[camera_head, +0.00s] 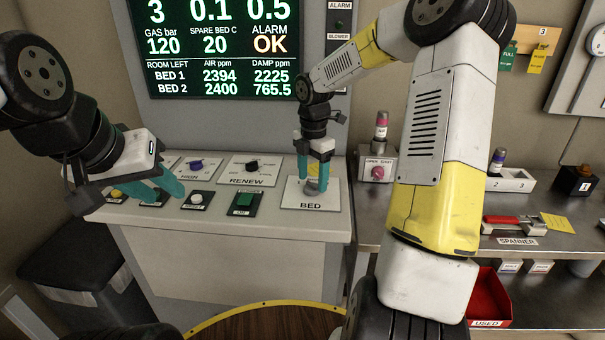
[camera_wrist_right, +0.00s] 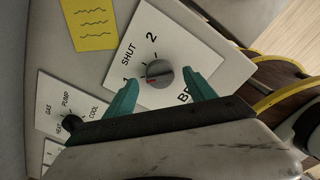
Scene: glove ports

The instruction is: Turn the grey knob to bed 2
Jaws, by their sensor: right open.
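The grey knob (camera_wrist_right: 160,77) sits on a white plate (camera_wrist_right: 185,50) marked BED, with the marks SHUT, 1 and 2. Its red pointer is on the left side of the knob, toward the 1, which a finger partly hides. In the head view the knob (camera_head: 311,187) shows small between the teal fingertips. My right gripper (camera_head: 313,178) is open, with one finger on each side of the knob; I see gaps between fingers and knob in the wrist view. My left gripper (camera_head: 165,188) hangs over the panel's left part; its finger gap is unclear.
Left of the BED plate are the RENEW plate (camera_head: 250,170), a green button (camera_head: 243,200) and several other controls. The screen (camera_head: 220,45) above reads BED 1 and BED 2 values. The OPEN SHUT box (camera_head: 378,168) stands to the right, beside my right arm.

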